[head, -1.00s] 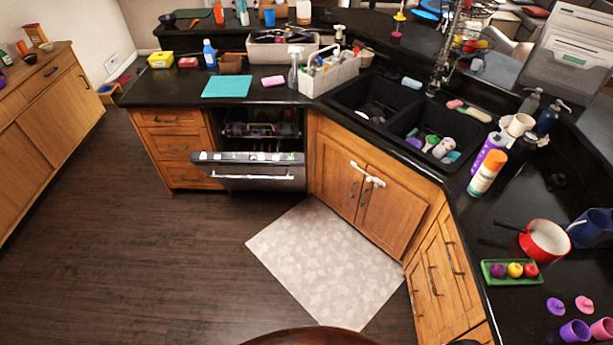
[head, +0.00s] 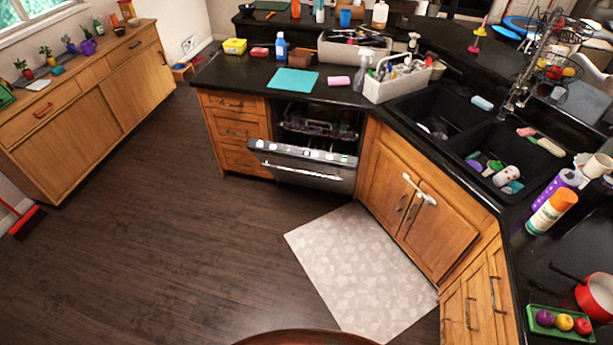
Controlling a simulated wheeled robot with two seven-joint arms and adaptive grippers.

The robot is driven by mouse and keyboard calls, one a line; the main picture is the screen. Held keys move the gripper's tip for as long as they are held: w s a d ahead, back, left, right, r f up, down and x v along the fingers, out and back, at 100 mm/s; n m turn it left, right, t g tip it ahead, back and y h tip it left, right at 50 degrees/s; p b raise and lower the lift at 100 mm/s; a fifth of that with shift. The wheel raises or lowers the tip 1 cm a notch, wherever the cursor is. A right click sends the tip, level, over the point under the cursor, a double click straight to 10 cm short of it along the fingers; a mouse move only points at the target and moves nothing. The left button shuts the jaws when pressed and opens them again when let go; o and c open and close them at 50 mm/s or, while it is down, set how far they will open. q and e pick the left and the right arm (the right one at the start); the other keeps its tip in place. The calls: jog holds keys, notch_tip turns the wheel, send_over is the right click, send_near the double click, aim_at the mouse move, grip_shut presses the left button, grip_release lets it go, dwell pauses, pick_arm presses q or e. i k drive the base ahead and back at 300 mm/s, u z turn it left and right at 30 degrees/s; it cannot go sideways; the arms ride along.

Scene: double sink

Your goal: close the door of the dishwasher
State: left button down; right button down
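The dishwasher door (head: 305,172) is partly open. It leans outward from the counter front, with its control strip and a bar handle along the upper part. Behind it, the dishwasher's dark interior (head: 318,122) shows a rack with some items in it. The dishwasher sits between a wooden drawer unit on its left and the corner sink cabinet on its right. Neither of my grippers shows in the head view, and nothing touches the door.
The dark wood floor (head: 190,240) before the dishwasher is clear. A pale patterned mat (head: 362,270) lies to the right, in front of the sink cabinet (head: 425,215). A wooden sideboard (head: 90,120) stands at the left, with a red broom head (head: 27,222) beside it.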

aim_at(291, 163)
jog(key=z, duration=0.4)
jog(key=i, duration=1)
jog(key=u, duration=0.5)
